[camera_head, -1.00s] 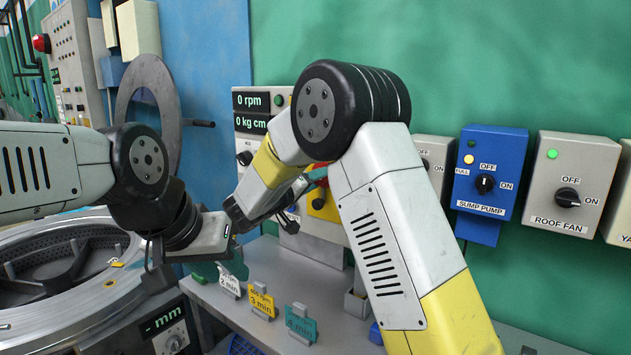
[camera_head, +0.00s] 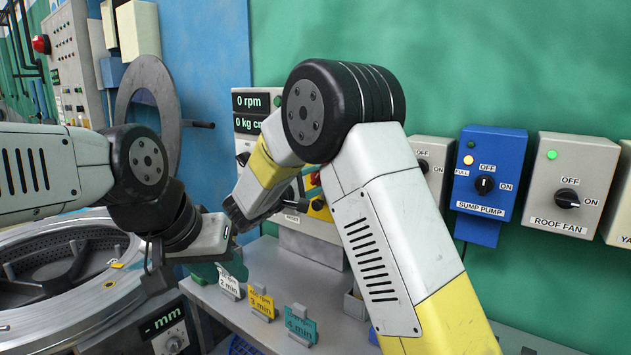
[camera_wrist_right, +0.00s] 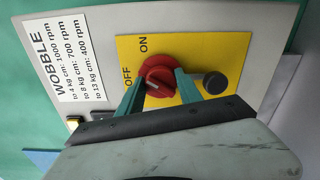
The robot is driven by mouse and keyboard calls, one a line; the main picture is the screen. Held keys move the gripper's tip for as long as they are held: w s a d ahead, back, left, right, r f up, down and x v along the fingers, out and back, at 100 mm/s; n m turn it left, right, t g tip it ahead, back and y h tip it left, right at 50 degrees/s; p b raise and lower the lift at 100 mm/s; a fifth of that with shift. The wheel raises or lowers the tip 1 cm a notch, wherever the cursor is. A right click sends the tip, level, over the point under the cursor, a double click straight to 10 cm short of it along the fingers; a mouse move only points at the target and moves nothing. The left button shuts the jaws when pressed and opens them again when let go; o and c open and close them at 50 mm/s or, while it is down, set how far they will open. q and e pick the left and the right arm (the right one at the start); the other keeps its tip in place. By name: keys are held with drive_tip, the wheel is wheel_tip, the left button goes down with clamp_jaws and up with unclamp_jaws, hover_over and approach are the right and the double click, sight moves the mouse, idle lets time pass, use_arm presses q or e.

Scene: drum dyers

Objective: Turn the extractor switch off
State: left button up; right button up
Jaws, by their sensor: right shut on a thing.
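The extractor switch is a red knob (camera_wrist_right: 156,76) on a yellow plate (camera_wrist_right: 218,62) marked OFF and ON, in the right wrist view. The teal fingers of my right gripper (camera_wrist_right: 160,80) are on either side of the knob and shut on it. The white mark on the knob lies near the OFF side; its exact setting is hard to tell. In the head view, part of the yellow plate (camera_head: 319,210) shows behind my right arm. My left gripper (camera_head: 222,268) hangs above the shelf near the cards; its finger gap is unclear.
The blue sump pump box (camera_head: 488,175) and grey roof fan box (camera_head: 570,160) are on the wall at right. Cards, including a yellow one (camera_head: 261,302), stand on the shelf. A drum (camera_head: 75,265) is at left.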

drive_tip(key=n, duration=0.6)
drive_tip(key=shift+a+n, duration=0.1)
drive_tip(key=shift+n, duration=0.2)
idle(0.5)
drive_tip(key=o, duration=1.4)
drive_tip(key=shift+r, duration=0.1)
drive_tip(key=shift+c, duration=0.2)
drive_tip(key=v, duration=0.7)
drive_tip(key=shift+s+a, duration=0.25)
drive_tip(key=shift+s, duration=0.05)
